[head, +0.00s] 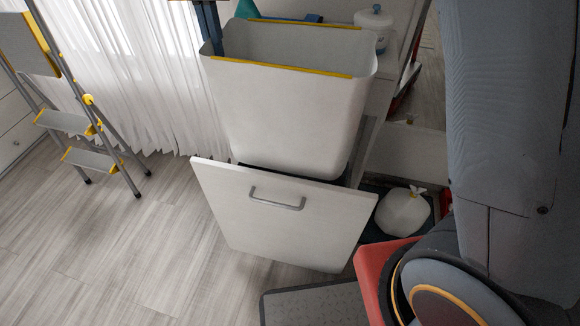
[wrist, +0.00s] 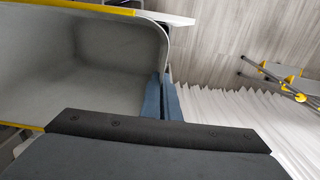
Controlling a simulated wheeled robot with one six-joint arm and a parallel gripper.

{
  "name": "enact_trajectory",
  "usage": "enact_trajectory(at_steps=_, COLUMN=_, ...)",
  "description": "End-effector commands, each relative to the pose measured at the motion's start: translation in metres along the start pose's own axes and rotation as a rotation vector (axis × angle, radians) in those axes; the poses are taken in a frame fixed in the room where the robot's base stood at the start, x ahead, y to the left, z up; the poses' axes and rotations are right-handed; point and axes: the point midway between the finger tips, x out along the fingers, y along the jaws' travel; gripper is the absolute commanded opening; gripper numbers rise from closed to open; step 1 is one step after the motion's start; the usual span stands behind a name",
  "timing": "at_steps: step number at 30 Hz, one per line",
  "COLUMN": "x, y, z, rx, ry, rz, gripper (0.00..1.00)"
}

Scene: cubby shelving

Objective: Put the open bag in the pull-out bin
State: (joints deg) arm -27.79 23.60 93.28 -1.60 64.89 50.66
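The open bag (head: 290,110) is a tall white, box-shaped bag with yellow strips along its mouth. It stands upright over the pull-out bin (head: 270,220), which is out, its white front with a grey handle facing the room. A dark edge shows under the bag behind that front; how far the bag's bottom is inside is hidden. My gripper (head: 211,42) is at the bag's left rim. In the wrist view its blue fingers (wrist: 168,98) are close together with the bag's wall (wrist: 75,70) between them, one inside and one outside.
A stepladder (head: 75,125) and white curtain (head: 150,80) are at left. A dark mat (head: 310,306) lies in front.

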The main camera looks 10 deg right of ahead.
Motion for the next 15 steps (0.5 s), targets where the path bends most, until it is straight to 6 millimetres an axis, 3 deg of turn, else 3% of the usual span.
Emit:
enact_trajectory(at_steps=6, x=0.041, y=-0.002, z=-0.001, rx=-0.001, ry=0.000, rz=0.000, gripper=0.00)
enact_trajectory(at_steps=15, x=0.077, y=-0.002, z=0.000, rx=0.000, ry=-0.001, rz=0.001, gripper=0.00)
